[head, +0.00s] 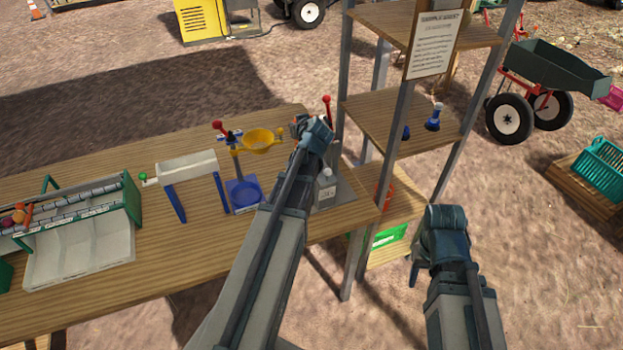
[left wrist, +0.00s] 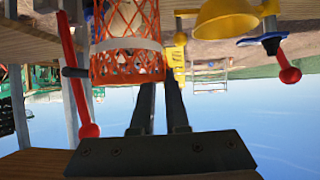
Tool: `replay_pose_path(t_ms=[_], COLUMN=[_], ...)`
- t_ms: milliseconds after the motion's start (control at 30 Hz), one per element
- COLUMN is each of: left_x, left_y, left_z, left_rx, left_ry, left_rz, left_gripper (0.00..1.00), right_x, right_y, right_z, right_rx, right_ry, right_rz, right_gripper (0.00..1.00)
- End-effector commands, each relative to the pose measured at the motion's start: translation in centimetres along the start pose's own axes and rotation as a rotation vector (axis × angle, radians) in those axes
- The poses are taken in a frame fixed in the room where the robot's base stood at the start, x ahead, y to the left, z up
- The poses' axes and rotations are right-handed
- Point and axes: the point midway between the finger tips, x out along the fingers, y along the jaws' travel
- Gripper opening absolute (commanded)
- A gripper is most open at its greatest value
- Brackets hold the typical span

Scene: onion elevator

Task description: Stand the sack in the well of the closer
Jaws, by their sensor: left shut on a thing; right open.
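An orange net sack (left wrist: 122,55) is between the fingers of my left gripper (left wrist: 160,90) in the left wrist view, which is upside down. Something pale shows through its mesh. The sack's far end runs out of frame. The closer (head: 340,192) is a grey stand at the table's right end, with a red-knobbed lever (head: 327,105). The lever (left wrist: 78,85) also shows beside the sack in the left wrist view. I cannot tell whether the sack touches the well. My right gripper (head: 416,266) is open, off the table's right side.
A yellow funnel (head: 259,140) on a stand with a blue tray (head: 244,195) is left of my left arm. A white chute (head: 187,167) and a roller conveyor with bins (head: 80,240) stand further left. A shelf rack (head: 390,120) rises behind my right gripper.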

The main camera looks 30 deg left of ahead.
Motion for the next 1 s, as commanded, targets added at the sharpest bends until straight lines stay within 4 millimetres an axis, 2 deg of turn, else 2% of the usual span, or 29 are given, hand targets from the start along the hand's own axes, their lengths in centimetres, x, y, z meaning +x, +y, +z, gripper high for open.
replay_pose_path(t_ms=[100,300,667,767,1000], left_x=[0.7,1.4,1.7,2.1,3.9], left_y=[0.0,0.0,0.0,0.0,-0.1], left_z=[1.2,2.5,2.9,3.7,6.8], left_rx=[0.000,0.000,0.000,0.000,0.000], left_ry=[0.000,0.000,0.000,0.000,0.000], left_rz=[0.000,0.000,0.000,0.000,0.000], left_gripper=[0.00,0.00,0.00,0.00,0.00], right_x=[1.4,2.8,3.4,4.2,7.8], right_y=[-0.1,-0.3,-0.3,-0.4,-0.8], right_z=[-0.1,-0.2,-0.2,-0.3,-0.5], right_rx=[0.000,0.000,0.000,0.000,0.000], right_ry=[0.000,0.000,0.000,0.000,0.000], right_rz=[0.000,0.000,0.000,0.000,0.000], right_gripper=[0.50,0.50,0.50,0.50,0.50])
